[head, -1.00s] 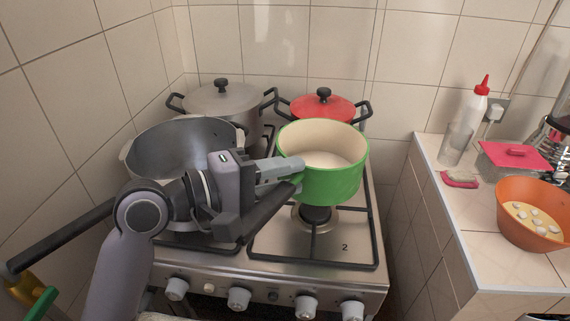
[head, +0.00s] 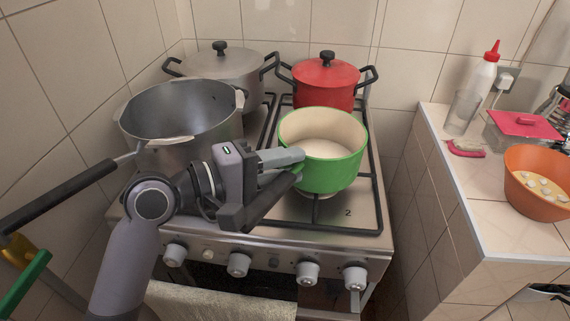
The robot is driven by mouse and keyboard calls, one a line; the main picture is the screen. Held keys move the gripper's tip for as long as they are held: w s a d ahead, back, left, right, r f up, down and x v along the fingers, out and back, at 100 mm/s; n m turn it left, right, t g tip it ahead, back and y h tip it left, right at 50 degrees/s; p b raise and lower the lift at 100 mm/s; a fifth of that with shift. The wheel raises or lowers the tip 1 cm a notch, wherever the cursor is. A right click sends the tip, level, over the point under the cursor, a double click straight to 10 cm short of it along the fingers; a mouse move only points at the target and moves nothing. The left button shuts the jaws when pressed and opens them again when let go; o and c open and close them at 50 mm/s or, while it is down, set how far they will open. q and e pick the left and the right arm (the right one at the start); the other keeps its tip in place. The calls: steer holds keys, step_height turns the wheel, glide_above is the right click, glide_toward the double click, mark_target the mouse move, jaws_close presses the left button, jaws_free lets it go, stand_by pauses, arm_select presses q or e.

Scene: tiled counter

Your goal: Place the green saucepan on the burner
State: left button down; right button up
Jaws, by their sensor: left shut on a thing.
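The green saucepan (head: 335,172) with a cream inside is upright at the front right of the stove, over the burner marked 2. It hides most of that burner; a bit of the burner's pale rim (head: 310,196) and the black grate (head: 318,215) show below it. I cannot tell whether its base touches the grate. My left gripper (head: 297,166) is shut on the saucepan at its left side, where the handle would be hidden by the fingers. My right gripper is not in view.
A large grey pot (head: 180,110) stands on the front left of the stove. A lidded grey pot (head: 224,66) and a red lidded pot (head: 326,82) stand behind. The counter at right holds an orange bowl (head: 538,198), a bottle (head: 482,78) and a pink brush (head: 466,148).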

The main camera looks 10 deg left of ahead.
arm_select(q)
steer(key=shift+f, duration=0.45)
steer(key=c, duration=0.8)
jaws_free()
steer(key=shift+f, duration=0.1)
